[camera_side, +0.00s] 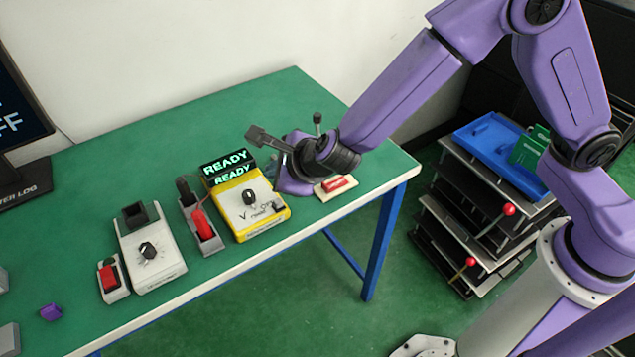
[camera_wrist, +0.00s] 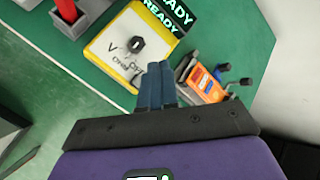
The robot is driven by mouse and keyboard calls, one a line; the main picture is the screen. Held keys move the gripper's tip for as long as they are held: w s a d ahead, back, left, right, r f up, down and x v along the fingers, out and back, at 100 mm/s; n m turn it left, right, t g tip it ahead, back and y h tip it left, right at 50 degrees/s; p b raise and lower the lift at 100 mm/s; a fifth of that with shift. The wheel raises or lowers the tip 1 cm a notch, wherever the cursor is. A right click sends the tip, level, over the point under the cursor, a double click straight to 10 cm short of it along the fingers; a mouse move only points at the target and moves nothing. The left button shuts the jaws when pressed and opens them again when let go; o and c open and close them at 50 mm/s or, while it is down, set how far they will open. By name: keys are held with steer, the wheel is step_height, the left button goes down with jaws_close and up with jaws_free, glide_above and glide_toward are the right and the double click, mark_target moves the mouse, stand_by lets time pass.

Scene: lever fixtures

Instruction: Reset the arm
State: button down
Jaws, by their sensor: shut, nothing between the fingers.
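My gripper (camera_wrist: 158,85) shows in the wrist view with its two blue-grey fingers together and nothing between them. The fingertips appear over or beside the edge of a yellow box (camera_wrist: 105,49) with a white face and a black knob (camera_wrist: 137,44). The yellow box also shows in the side view (camera_side: 236,221), where my purple hand (camera_side: 293,180) is tilted low over the table just right of it. The fingertips are hard to make out there. I cannot tell whether they touch anything.
READY displays (camera_side: 228,164) glow behind the yellow box. An orange device (camera_wrist: 203,84) with black-knobbed levers stands near my fingers. A red switch (camera_side: 338,184), a red-handled lever (camera_side: 203,224), a white dial box (camera_side: 157,266) and a purple block (camera_side: 51,312) are on the green table (camera_side: 240,110).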

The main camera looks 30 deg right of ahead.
steer(key=s+d+r+m+g+h, duration=0.1)
steer(key=s+d+r+m+g, duration=0.1)
steer(key=s+d+r+m, duration=0.5)
steer(key=s+d+m+g+h, duration=0.15)
steer(key=s+d+m, duration=0.25)
steer(key=d+m, duration=0.75)
steer(key=s+d+m+g, duration=0.2)
steer(key=s+d+m, duration=0.2)
steer(key=s+m, duration=0.4)
steer(key=s+d+r+m+g+y, duration=0.1)
steer(key=s+d+m+g, duration=0.2)
steer(key=s+m, duration=0.5)
steer(key=shift+s+d, duration=0.25)
steer(key=shift+d, duration=0.45)
